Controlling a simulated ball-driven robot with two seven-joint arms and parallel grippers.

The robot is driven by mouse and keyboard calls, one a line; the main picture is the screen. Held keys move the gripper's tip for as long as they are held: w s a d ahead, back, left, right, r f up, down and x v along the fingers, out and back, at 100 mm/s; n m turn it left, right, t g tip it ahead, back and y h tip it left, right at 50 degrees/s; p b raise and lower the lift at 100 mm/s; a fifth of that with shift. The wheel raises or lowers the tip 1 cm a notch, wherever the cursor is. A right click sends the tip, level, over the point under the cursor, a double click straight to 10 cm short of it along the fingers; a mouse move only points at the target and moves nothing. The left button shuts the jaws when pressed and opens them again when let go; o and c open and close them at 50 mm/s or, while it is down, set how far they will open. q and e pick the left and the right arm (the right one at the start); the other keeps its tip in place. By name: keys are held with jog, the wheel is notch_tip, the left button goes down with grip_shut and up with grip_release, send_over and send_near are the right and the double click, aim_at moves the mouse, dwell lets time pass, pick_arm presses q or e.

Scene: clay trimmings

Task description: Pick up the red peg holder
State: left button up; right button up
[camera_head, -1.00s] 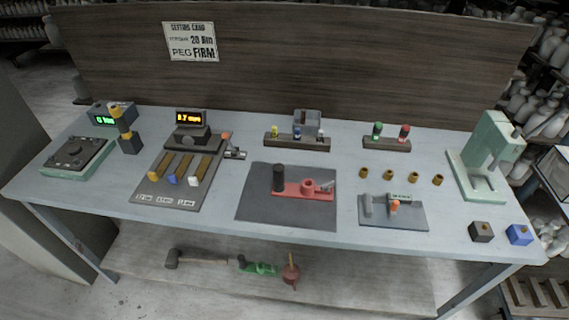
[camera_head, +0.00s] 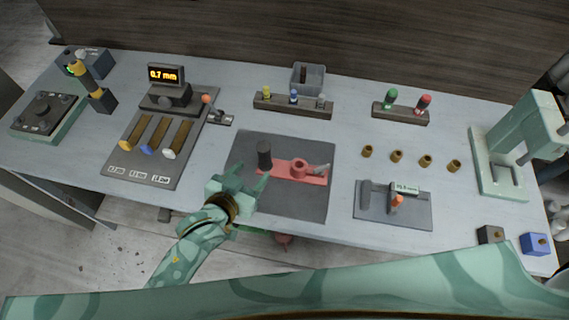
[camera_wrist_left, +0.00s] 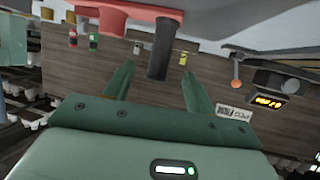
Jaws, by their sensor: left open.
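A flat red piece (camera_head: 308,172) with a round socket and an upright black post (camera_head: 264,155) at its left end lies on the dark grey mat (camera_head: 290,205). A small red-topped piece (camera_head: 424,102) stands in a wooden rack at the back right. My left gripper (camera_head: 253,173) is open and empty just in front of the black post. In the left wrist view, the black post (camera_wrist_left: 161,50) shows beyond and between my open fingers, with the red piece (camera_wrist_left: 120,9) at the top. My right gripper is out of view.
A green-topped piece (camera_head: 390,97) shares the red one's rack (camera_head: 400,117). Another rack (camera_head: 292,106) holds yellow, blue and white pieces. Several brass cups (camera_head: 396,156) stand right of the mat. A gauge board (camera_head: 160,130) lies left, a pale green press (camera_head: 500,165) right.

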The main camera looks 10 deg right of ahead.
aim_at(261, 160)
pick_arm(q)
jog(key=x, duration=0.4)
jog(key=shift+f+b, duration=0.1)
jog(key=shift+b, duration=0.25)
jog(key=b+x, duration=0.1)
jog(key=x, duration=0.3)
jog(key=shift+w+f+b, duration=0.25)
jog(key=shift+b, duration=0.1)
jog(key=shift+w+d+f, duration=0.1)
jog(key=shift+w+d, duration=0.1)
jog(key=shift+w, duration=0.15)
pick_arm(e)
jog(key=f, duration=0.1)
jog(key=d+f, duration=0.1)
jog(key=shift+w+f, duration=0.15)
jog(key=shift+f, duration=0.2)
pick_arm(q)
jog(key=shift+s, duration=0.1)
jog(key=shift+c, duration=0.4)
jog(key=c, duration=1)
grip_shut()
jog(key=shift+r, duration=0.2)
